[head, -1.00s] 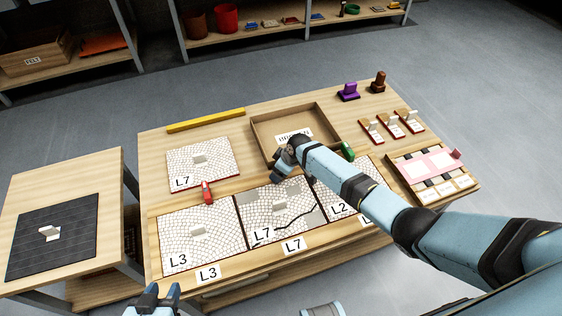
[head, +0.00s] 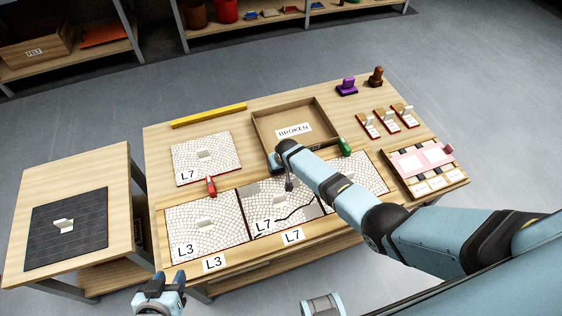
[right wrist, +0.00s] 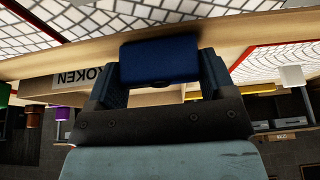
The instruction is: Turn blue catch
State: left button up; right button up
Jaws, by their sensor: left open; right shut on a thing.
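The blue catch (right wrist: 160,60) is between the fingers of my right gripper (right wrist: 160,78) in the right wrist view. That gripper is shut on it, and the catch lies against a wooden edge strip. In the head view my right gripper (head: 281,172) is over the back edge of the cracked L7 panel (head: 278,200), where I cannot make out the catch behind the wrist. A red catch (head: 210,186) and a green catch (head: 345,147) sit along the same strip. My left gripper (head: 160,284) is open and empty at the bottom, in front of the table.
A box marked BROKEN (head: 262,146) stands just behind my right gripper. An L3 panel (head: 192,225) and a spare L7 panel (head: 190,168) lie at left, near a yellow bar (head: 208,115). A side table (head: 120,175) stands left.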

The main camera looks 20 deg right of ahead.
dwell(0.4)
jog(key=o, duration=0.6)
jog(key=shift+o, duration=0.2)
jog(key=shift+r, duration=0.1)
